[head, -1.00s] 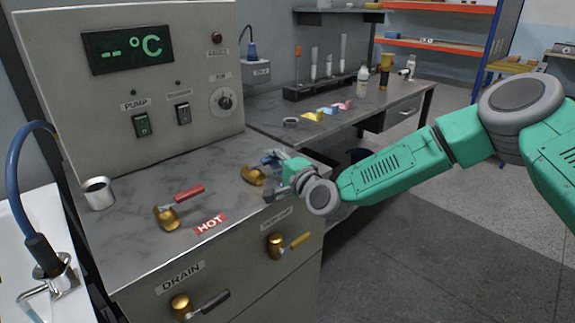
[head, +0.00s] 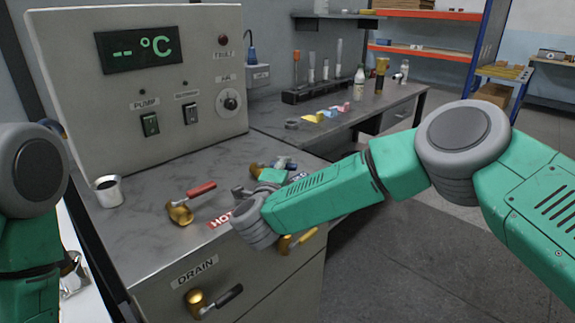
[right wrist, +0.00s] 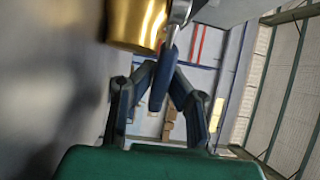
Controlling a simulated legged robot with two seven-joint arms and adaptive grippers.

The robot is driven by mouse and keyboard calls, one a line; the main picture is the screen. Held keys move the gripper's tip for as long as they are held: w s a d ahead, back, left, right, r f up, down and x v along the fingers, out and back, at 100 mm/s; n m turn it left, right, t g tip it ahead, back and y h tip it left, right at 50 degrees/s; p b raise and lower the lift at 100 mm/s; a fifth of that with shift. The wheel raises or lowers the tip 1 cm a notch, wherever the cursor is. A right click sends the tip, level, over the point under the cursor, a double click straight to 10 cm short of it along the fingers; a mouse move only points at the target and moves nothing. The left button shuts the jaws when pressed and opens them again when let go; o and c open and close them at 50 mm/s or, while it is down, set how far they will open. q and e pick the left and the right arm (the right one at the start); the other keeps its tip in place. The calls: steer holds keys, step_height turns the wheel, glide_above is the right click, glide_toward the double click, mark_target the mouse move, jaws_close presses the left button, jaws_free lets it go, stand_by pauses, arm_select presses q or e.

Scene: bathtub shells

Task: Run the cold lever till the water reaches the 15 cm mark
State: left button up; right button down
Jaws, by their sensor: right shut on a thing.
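The cold lever has a brass body (head: 256,170) on the grey counter, partly hidden behind my right wrist in the head view. In the right wrist view its blue handle (right wrist: 160,82) lies between my fingers, beside the brass body (right wrist: 135,22). My right gripper (head: 285,164) is shut on this handle; it also shows in the right wrist view (right wrist: 164,75). My left arm shows at the left edge of the head view, but its gripper is out of frame. No water or 15 cm mark can be made out.
The red-handled hot lever (head: 190,202) stands left of my right wrist, its HOT label partly covered. A metal cup (head: 107,191) stands near the counter's left edge. The drain lever (head: 212,300) is on the front panel. A control panel (head: 140,95) rises behind. The back bench holds several small items.

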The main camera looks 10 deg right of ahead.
steer(key=shift+s+a+f+m+g+h, duration=0.2)
steer(key=shift+s+m+g+h, duration=0.15)
steer(key=shift+h, duration=0.2)
steer(key=shift+s+a+f+m+g+h, duration=0.15)
steer(key=shift+s+m+g+h, duration=0.1)
steer(key=shift+m+h, duration=0.25)
steer(key=c, duration=1.8)
jaws_free()
steer(key=shift+d+h, duration=0.1)
steer(key=shift+h, duration=0.15)
steer(key=shift+c, duration=0.2)
steer(key=v, duration=1.2)
steer(key=shift+w+r, duration=0.1)
